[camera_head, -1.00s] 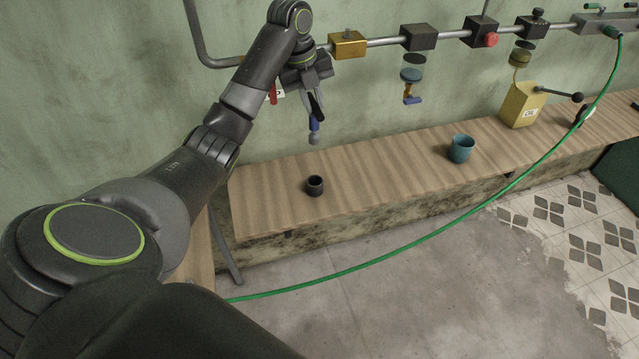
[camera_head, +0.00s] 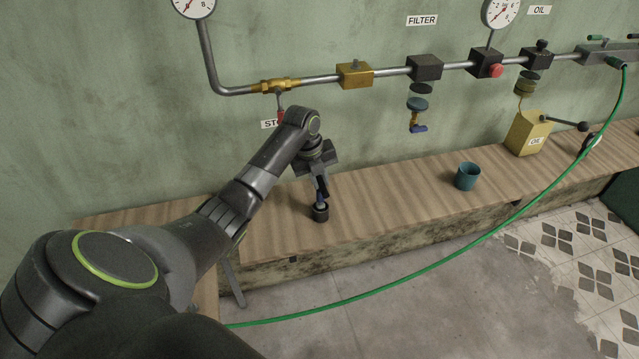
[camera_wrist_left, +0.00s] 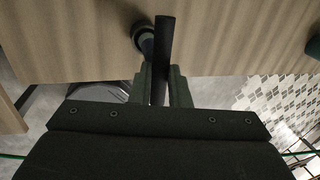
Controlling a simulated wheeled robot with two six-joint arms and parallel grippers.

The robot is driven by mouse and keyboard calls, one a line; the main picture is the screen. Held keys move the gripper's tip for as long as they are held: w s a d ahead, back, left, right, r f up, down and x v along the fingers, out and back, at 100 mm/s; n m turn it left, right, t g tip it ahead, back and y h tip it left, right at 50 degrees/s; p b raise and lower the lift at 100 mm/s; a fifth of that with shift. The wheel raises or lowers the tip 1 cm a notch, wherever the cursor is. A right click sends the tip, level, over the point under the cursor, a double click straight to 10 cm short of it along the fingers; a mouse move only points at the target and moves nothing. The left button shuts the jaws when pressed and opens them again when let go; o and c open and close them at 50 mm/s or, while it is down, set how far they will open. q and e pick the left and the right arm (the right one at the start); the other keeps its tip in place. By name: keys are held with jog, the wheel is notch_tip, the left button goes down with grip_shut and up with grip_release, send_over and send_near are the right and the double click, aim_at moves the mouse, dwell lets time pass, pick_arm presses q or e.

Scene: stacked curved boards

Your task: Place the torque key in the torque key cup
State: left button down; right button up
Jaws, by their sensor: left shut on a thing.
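The torque key (camera_head: 321,198) is a thin tool with a blue part, held upright in my left gripper (camera_head: 319,183). In the left wrist view its dark bar (camera_wrist_left: 164,40) sticks out between the two fingers (camera_wrist_left: 161,85). The small dark torque key cup (camera_head: 320,214) stands on the wooden bench right below the gripper. The key's lower end is at the cup's mouth; I cannot tell how deep it sits. The cup's rim (camera_wrist_left: 137,24) shows beside the bar in the left wrist view. My right gripper is out of view.
A teal cup (camera_head: 467,177) stands on the bench (camera_head: 400,201) to the right, with a yellow oil can (camera_head: 529,134) beyond. A pipe with valves and gauges runs along the wall above. A green hose (camera_head: 420,252) hangs across the front. Bench between the cups is clear.

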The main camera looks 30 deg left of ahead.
aim_at(321, 196)
pick_arm(q)
jog(key=shift+s+x, duration=0.2)
jog(key=shift+x, duration=0.85)
jog(key=shift+a+f, duration=0.15)
jog(key=shift+f, duration=0.1)
jog(key=c, duration=1.4)
grip_release()
jog(key=shift+f, duration=0.1)
jog(key=shift+o, duration=0.2)
